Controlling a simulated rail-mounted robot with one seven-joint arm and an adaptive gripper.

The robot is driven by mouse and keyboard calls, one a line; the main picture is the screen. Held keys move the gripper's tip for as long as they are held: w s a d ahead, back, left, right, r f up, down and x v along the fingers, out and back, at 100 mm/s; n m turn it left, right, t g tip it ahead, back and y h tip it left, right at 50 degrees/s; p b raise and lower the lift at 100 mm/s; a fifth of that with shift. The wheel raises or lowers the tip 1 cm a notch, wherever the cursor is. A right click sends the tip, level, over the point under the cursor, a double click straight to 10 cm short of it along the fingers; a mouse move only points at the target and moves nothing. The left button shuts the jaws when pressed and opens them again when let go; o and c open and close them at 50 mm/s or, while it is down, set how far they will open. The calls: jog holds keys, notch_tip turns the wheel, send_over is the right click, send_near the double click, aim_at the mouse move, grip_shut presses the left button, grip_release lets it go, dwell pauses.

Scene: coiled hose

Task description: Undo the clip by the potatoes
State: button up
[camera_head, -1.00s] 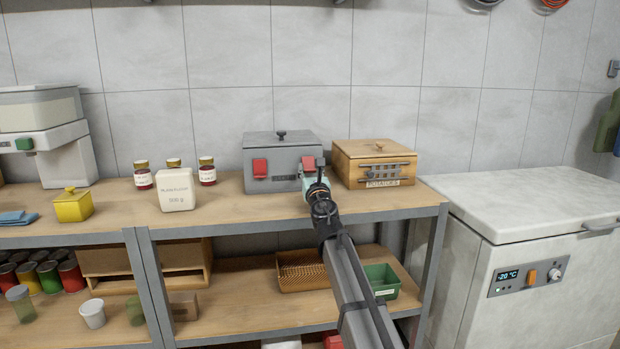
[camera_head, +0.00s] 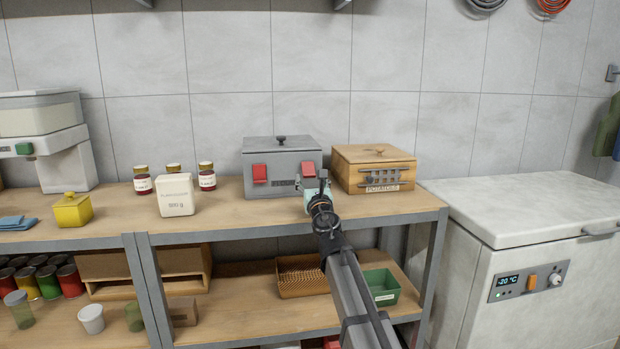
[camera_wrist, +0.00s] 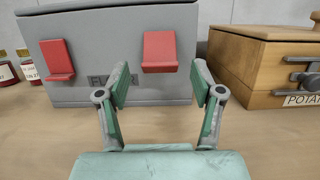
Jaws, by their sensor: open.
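The grey metal box (camera_head: 283,160) labelled as flour, with a lid knob, stands on the shelf top. It has two red clips. The right clip (camera_head: 309,169) is on the side by the potatoes box, and it also shows in the wrist view (camera_wrist: 160,50). The left clip (camera_head: 260,173) also shows in the wrist view (camera_wrist: 57,60). The wooden potatoes box (camera_head: 375,165) stands to the right. My gripper (camera_wrist: 160,84) is open and empty in front of the grey box, below the right clip and apart from it. In the head view my gripper (camera_head: 318,188) partly hides the box's lower right corner.
Jars (camera_head: 207,174), a white container (camera_head: 176,194) and a yellow pot (camera_head: 73,206) stand to the left. A white chest freezer (camera_head: 520,205) stands to the right. The shelf top (camera_head: 250,215) in front of the grey box is clear.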

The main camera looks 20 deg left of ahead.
jog(key=v, duration=0.9)
